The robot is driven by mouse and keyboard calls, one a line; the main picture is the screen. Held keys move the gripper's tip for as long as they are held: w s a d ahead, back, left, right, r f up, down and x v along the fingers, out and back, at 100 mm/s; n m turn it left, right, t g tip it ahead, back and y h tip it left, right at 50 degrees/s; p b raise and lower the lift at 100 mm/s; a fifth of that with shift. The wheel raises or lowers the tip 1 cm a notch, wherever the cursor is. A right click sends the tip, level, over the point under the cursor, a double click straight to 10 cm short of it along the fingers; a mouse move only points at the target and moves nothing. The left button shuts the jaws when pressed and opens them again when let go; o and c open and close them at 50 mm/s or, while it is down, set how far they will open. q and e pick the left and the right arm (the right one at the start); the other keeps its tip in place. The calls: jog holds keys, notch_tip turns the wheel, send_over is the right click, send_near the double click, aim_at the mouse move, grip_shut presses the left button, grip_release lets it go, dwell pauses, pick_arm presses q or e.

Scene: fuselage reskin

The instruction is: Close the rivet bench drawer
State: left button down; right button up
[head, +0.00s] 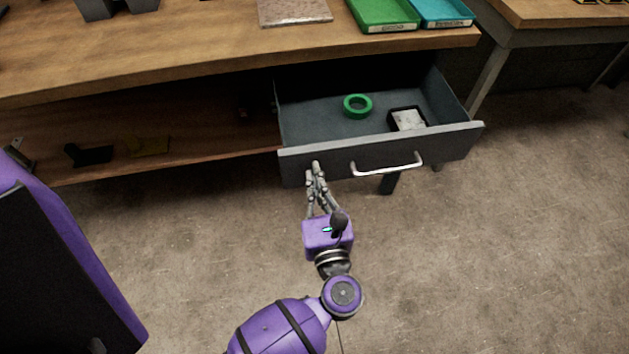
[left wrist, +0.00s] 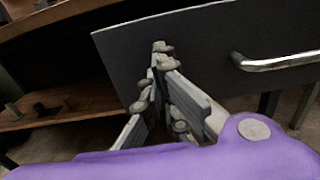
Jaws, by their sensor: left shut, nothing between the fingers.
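The rivet bench drawer (head: 378,147) is a grey drawer that stands pulled out under the wooden bench. Its front panel carries a silver bar handle (head: 388,166); the panel (left wrist: 200,50) and handle (left wrist: 277,62) also show in the left wrist view. My left gripper (head: 315,170) is shut and empty, with its fingertips at the left part of the drawer front, left of the handle. In the left wrist view its fingers (left wrist: 162,55) overlap the panel; I cannot tell whether they touch it. My right gripper is not in view.
Inside the drawer lie a green ring (head: 357,106) and a dark box with pale contents (head: 408,120). The bench top (head: 200,45) holds a green tray (head: 383,14) and a teal tray (head: 440,10). A lower shelf (head: 200,140) is at left. The floor in front is clear.

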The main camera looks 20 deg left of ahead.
pick_arm(q)
jog(key=b, duration=0.4)
send_near(294, 104)
jog(key=w+a+r, duration=0.1)
jog(key=w, duration=0.1)
jog(key=w+a+r, duration=0.2)
jog(key=w, duration=0.1)
jog(key=w+a+r, duration=0.1)
jog(key=w+a, duration=0.1)
jog(key=shift+w+a+r, duration=0.25)
jog(key=shift+w+r, duration=0.05)
jog(key=shift+r, duration=0.1)
jog(key=shift+w+a, duration=0.2)
jog(key=shift+w, duration=0.1)
jog(key=shift+r, duration=0.15)
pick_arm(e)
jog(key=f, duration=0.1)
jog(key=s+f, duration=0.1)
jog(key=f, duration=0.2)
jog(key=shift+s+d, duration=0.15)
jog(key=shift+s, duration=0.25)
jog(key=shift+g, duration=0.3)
